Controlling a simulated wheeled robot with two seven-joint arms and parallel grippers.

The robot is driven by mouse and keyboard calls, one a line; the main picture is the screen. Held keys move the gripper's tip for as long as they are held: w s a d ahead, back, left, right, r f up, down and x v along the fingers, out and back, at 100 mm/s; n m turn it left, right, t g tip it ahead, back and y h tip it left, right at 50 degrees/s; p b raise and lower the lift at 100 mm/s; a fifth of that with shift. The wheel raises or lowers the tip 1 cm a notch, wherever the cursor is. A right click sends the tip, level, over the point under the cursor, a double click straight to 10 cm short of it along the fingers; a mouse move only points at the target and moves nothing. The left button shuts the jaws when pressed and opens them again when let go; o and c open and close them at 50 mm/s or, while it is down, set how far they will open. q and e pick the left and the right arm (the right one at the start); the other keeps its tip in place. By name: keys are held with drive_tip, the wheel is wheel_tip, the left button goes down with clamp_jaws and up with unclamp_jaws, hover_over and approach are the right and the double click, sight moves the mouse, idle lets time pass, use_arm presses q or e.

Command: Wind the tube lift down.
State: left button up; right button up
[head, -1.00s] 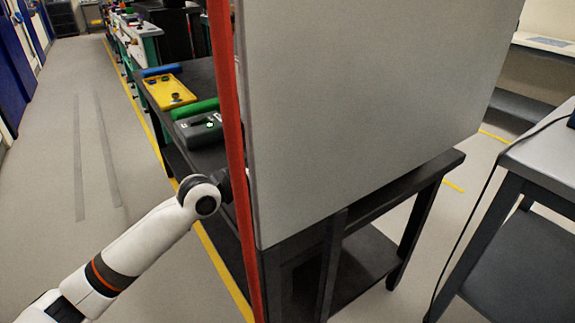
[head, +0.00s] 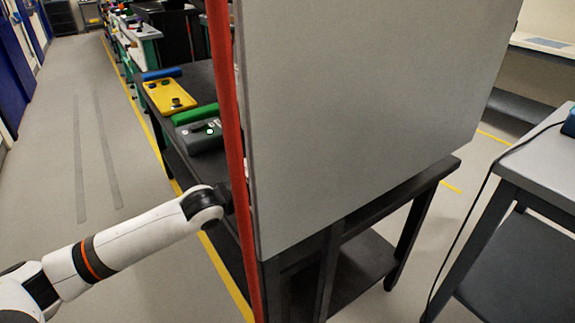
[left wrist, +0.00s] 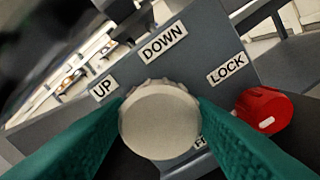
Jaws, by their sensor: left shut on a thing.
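In the left wrist view, a pale round knob (left wrist: 160,120) sits on a dark grey panel (left wrist: 205,55). My left gripper (left wrist: 160,125) has its two green fingers on either side of the knob and is shut on it. Labels on the panel read UP (left wrist: 104,87), DOWN (left wrist: 163,42) and LOCK (left wrist: 227,69). A red knob (left wrist: 264,109) with a white mark is to the right, under LOCK. In the head view my left arm reaches behind a red-edged grey panel (head: 365,110), which hides the gripper and the knob. My right gripper is not in view.
A dark table (head: 355,225) stands under the large grey panel. A yellow tray (head: 170,95) and a grey-green box (head: 203,136) lie on a dark bench to the left. Another table (head: 545,165) stands at the right. The floor at left is clear.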

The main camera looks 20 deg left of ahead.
use_arm(q)
drive_tip(key=shift+f+m, duration=0.1)
drive_tip(key=shift+m, duration=0.3)
drive_tip(key=shift+p, duration=0.35)
drive_tip(key=shift+f+m+p, duration=0.1)
drive_tip(key=shift+m+p, duration=0.2)
drive_tip(key=shift+m, duration=0.5)
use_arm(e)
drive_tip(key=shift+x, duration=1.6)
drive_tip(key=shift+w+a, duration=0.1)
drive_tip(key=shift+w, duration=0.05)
use_arm(q)
drive_tip(key=o, duration=1)
drive_tip(key=shift+c, duration=0.2)
drive_tip(key=shift+s, duration=0.1)
